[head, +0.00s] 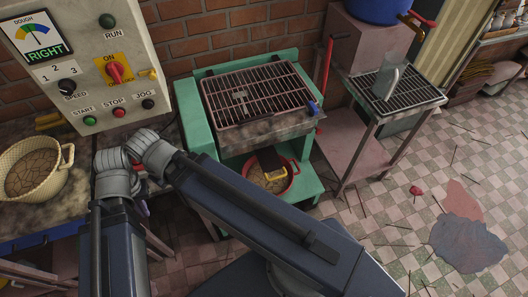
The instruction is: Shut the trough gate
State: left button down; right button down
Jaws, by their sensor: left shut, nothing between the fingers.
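A grey plate with a pale handle (388,80) stands upright on a grated trough-like stand (425,92) at the right; it may be the gate, but I cannot tell for sure. A green bench (190,125) in the middle carries a dark grate with a blue clip at its right corner. My right gripper is not in view.
A control panel (80,55) with knobs and buttons fills the upper left. A woven basket (22,158) sits on the left table. A red lever (327,75) rises between bench and stand. Tiled floor at right is open, with scattered sticks and a dark puddle (468,243).

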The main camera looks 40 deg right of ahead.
aim_at(268, 158)
jog(key=z, duration=1.5)
